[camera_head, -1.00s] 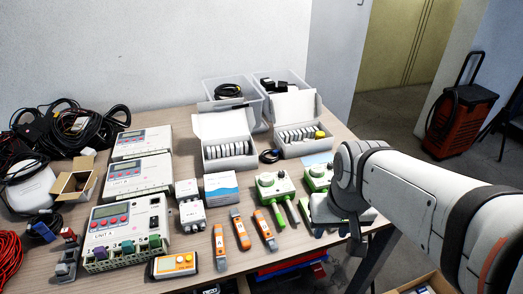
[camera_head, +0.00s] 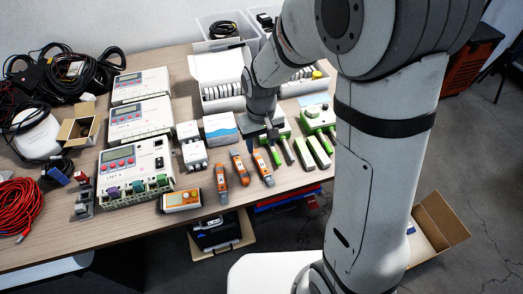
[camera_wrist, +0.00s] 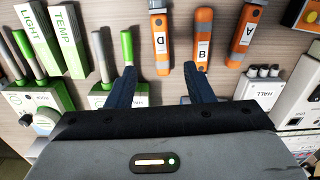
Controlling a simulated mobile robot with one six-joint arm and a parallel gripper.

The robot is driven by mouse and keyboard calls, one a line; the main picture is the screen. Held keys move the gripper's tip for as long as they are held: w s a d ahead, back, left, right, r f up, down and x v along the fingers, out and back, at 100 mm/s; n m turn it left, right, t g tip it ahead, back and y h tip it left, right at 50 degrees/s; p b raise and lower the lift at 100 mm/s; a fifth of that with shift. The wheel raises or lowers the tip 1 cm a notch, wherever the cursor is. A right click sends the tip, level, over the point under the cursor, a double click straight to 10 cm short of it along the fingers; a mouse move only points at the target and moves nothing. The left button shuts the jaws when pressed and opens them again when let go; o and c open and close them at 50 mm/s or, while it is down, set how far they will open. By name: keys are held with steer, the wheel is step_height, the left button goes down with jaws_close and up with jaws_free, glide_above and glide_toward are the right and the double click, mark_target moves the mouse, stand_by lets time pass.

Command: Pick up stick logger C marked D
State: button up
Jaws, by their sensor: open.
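An orange and grey stick logger marked D (camera_wrist: 160,42) lies on the table at the top middle of the wrist view. It is the rightmost orange stick in the head view (camera_head: 263,168). Orange sticks marked B (camera_wrist: 202,40) and A (camera_wrist: 244,32) lie beside it; they also show in the head view as B (camera_head: 240,167) and A (camera_head: 221,182). My gripper (camera_wrist: 163,72) is open and empty. In the wrist view, the near end of the D stick appears between the fingertips. In the head view my gripper (camera_head: 268,128) is above the green-and-white meters, behind the sticks; its height is unclear.
Green-and-white meters (camera_head: 317,118) with probes stand right of the sticks, with green sticks marked LIGHT (camera_wrist: 37,42) and TEMP (camera_wrist: 68,42). A white box (camera_head: 220,129) and HALL unit (camera_head: 192,152) stand left. An orange meter (camera_head: 181,200) lies near the front edge.

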mark_target(261, 161)
step_height(261, 161, down, 8)
stand_by(0.5)
jaws_close()
stand_by(0.3)
